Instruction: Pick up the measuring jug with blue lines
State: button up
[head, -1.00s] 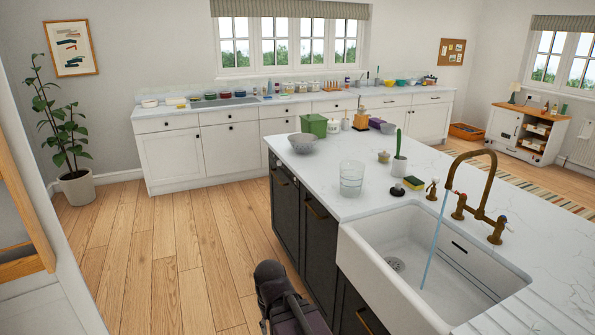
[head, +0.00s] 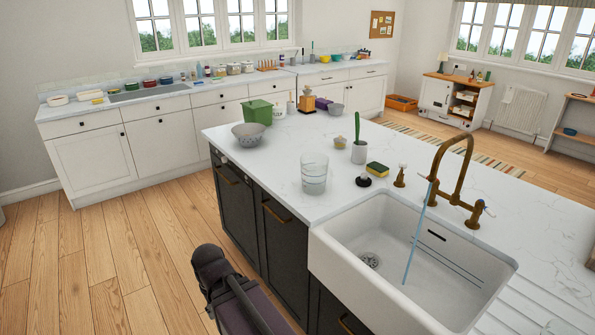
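The measuring jug (head: 314,175) is a clear, see-through vessel with faint bluish lines around it. It stands upright on the white marble top of the island (head: 260,160), left of and behind the sink. No handle can be made out at this size. A dark part of my own arm rises at the bottom of the head view, in front of the island's dark cupboards and well apart from the jug. My gripper's fingers do not show.
Near the jug stand a black plunger-like item (head: 364,180), a potted cactus (head: 359,150), a sponge (head: 377,169) and a grey bowl (head: 249,135). The white sink (head: 400,250) with its brass tap (head: 460,180) lies to the right. Wooden floor (head: 130,250) is clear at left.

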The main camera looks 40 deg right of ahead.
aim_at(315, 169)
jog(key=z, duration=0.1)
jog(key=i, duration=1.1)
jog(key=z, duration=0.6)
